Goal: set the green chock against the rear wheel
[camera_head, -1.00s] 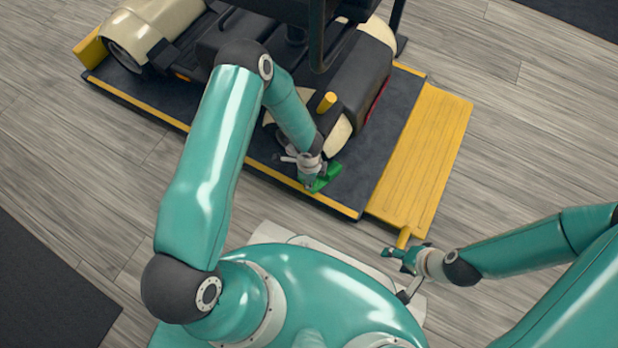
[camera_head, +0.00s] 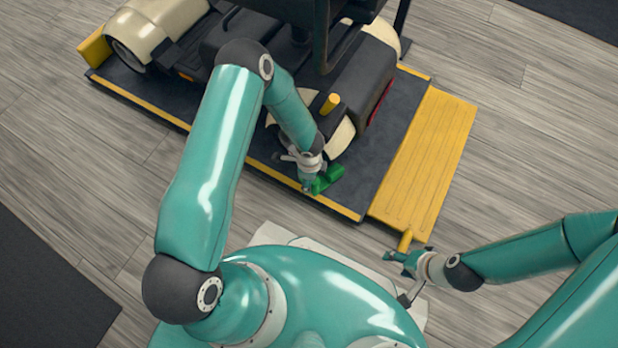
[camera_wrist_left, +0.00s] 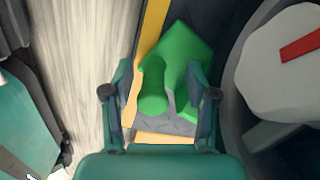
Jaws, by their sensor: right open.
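The green chock (camera_head: 328,179) lies on the dark platform deck, by the front yellow edge, and has a rounded upright part. My left gripper (camera_head: 314,184) is down at it. In the left wrist view the chock (camera_wrist_left: 185,60) sits between the two spread fingers (camera_wrist_left: 158,78), with a gap on each side of the rounded part. The scooter's rear wheel (camera_head: 341,138), partly hidden by my left arm, is just behind the chock. In the wrist view a dark strip separates them.
The scooter (camera_head: 345,85) stands on the dark platform (camera_head: 384,150), which has yellow edging. A yellow ramp (camera_head: 425,150) is on the platform's right side. A yellow block (camera_head: 94,50) is at the far left. Grey plank floor (camera_head: 530,130) is clear to the right.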

